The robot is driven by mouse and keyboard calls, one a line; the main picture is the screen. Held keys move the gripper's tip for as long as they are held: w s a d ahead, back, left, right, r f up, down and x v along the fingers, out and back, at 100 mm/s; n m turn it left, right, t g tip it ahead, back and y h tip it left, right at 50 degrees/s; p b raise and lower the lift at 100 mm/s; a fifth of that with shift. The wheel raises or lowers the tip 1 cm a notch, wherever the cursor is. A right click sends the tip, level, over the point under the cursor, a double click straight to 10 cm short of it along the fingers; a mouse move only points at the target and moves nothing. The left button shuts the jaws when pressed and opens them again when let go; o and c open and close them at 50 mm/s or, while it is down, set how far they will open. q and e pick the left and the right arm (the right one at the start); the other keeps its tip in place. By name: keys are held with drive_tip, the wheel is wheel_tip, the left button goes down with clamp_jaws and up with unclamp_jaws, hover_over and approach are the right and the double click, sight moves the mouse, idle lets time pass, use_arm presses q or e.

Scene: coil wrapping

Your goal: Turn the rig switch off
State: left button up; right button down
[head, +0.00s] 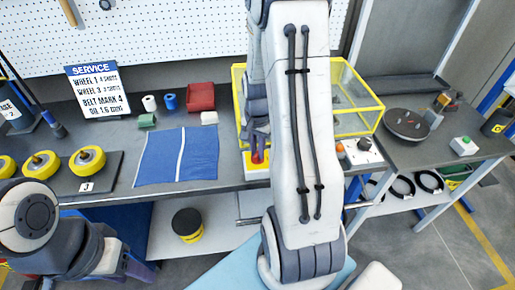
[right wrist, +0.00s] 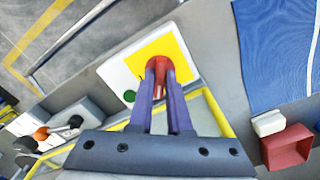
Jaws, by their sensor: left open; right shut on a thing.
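The rig switch is a white box (right wrist: 117,76) with a yellow face (right wrist: 176,45), a red handle (right wrist: 159,63) and a small green button or lamp (right wrist: 129,96). In the head view its yellow and white box (head: 256,172) sits at the bench's front edge, partly behind my right arm. My right gripper (right wrist: 160,85) is shut on the red handle; in the head view the gripper (head: 259,150) comes down on it from above. My left gripper (head: 138,272) is low at the left, in front of the bench, open and away from the switch.
A yellow-framed clear guard (head: 370,115) stands right beside the switch. A blue cloth (head: 160,160) lies to its left, with a red bin (head: 201,97) behind. Yellow wheels (head: 87,160) lie further left. A control box with an orange knob (head: 362,150) is to the right.

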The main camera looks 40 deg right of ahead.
sight(257, 152)
drive_tip(key=n+p, duration=0.1)
drive_tip(key=n, duration=0.6)
drive_tip(key=shift+w, duration=0.1)
idle(0.5)
drive_tip(key=c, duration=0.9)
unclamp_jaws()
drive_tip(key=shift+o, duration=0.2)
wheel_tip(257, 152, up, 10)
drive_tip(key=shift+r+b, duration=0.25)
drive_tip(key=shift+b, duration=0.2)
